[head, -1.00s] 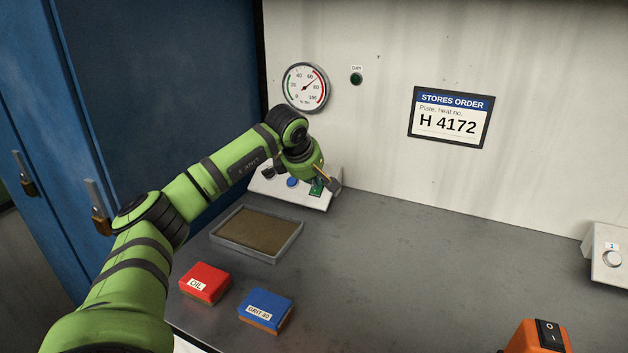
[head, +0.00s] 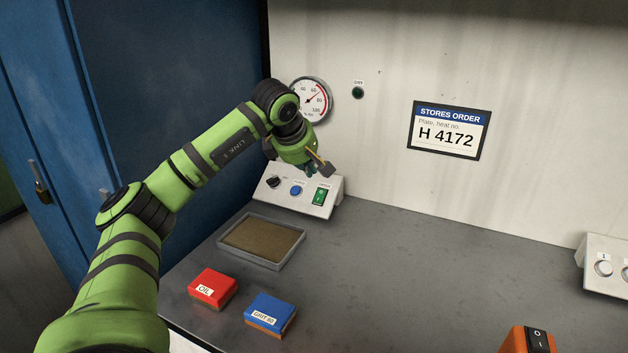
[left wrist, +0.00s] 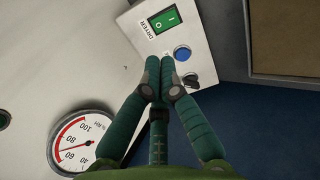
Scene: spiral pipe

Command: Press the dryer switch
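The dryer switch (head: 320,196) is a green rocker at the right end of a sloped white control panel (head: 280,200). In the left wrist view the switch (left wrist: 165,19) shows its marks beside the word DRYER; I cannot tell which side is pressed. My left gripper (head: 311,169) is above the panel's back edge, apart from the switch. In the left wrist view its fingertips (left wrist: 160,68) are together with nothing between them, pointing towards the panel near the blue button (left wrist: 182,54). My right gripper is not in view.
A black knob (head: 273,182) is also on the panel. A round gauge (head: 318,95), partly behind my arm, and a dark green lamp (head: 358,92) are on the wall. A tray (head: 290,256), red box (head: 213,287) and blue box (head: 271,312) lie in front. The middle bench is clear.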

